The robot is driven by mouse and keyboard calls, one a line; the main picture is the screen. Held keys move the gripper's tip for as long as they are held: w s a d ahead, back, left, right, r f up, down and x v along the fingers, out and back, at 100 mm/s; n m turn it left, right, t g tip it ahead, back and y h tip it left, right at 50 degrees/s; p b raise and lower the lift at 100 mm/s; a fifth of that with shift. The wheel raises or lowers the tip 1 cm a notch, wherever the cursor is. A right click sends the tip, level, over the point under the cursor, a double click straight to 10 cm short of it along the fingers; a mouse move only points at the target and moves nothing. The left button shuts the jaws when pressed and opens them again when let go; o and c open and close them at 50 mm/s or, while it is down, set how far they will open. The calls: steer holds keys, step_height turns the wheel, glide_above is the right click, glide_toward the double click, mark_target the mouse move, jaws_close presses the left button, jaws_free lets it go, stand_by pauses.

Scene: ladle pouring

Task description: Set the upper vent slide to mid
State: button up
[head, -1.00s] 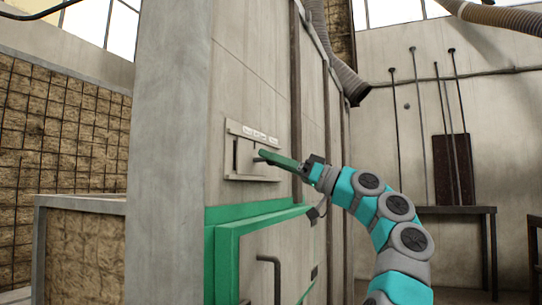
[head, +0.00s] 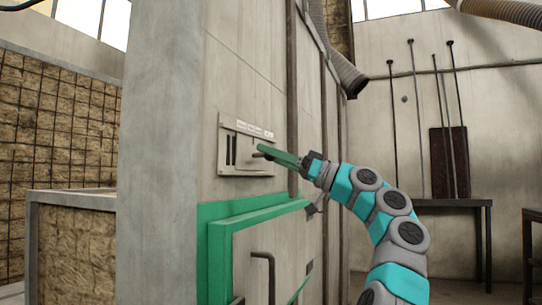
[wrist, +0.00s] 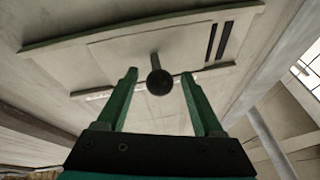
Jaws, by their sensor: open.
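The upper vent slide (head: 244,155) is a pale plate in a shallow frame on the grey wall, with a small label strip (head: 255,130) above it. Dark vertical slits (head: 231,150) show at its left end; in the wrist view the slits (wrist: 216,42) are at the right. A dark round knob on a short stem (wrist: 159,82) sticks out from the plate. My gripper (head: 262,149) has green fingers and is open. In the wrist view its fingertips (wrist: 159,73) are either side of the knob, with a gap visible on both sides.
Below the vent is a green-framed door (head: 218,255) with a dark bar handle (head: 262,272). A grey pillar (head: 158,160) stands left of the vent. A table (head: 450,203) and several long rods (head: 420,130) are at the right wall.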

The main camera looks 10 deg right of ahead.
steer(key=b+v, duration=0.1)
steer(key=v, duration=0.6)
steer(key=shift+s+d, duration=0.2)
steer(key=shift+f, duration=0.1)
